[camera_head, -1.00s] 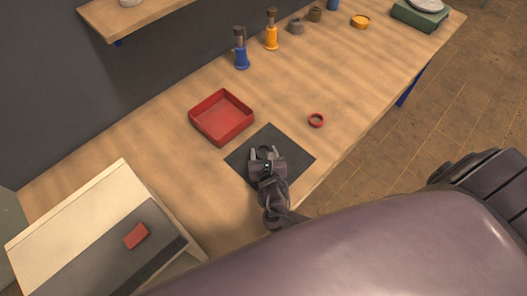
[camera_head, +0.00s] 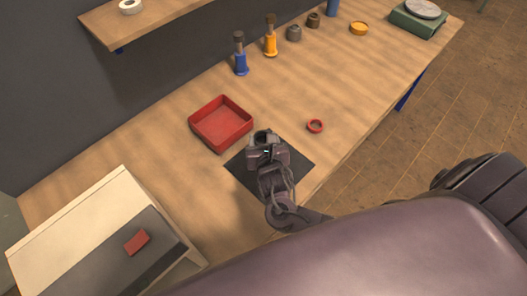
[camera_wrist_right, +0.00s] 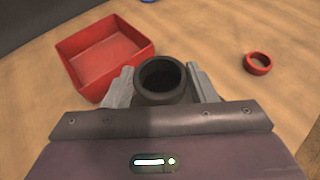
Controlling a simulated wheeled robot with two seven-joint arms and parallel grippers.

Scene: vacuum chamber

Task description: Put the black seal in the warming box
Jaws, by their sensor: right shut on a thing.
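The black seal (camera_wrist_right: 163,98) is a thick dark ring. My right gripper (camera_head: 264,137) is shut on it, with one finger on each side in the right wrist view. In the head view the gripper is over the far part of a dark square mat (camera_head: 299,167), seemingly raised above it. A cream box with a dark grey front panel (camera_head: 100,256) and a red handle (camera_head: 137,242) stands at the lower left; it looks like the warming box and its lid or door looks shut. My left gripper is out of view.
A red open tray (camera_head: 222,124) lies just beyond and left of the gripper. A red ring (camera_head: 315,126) lies to its right. The wood between tray and cream box is clear.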

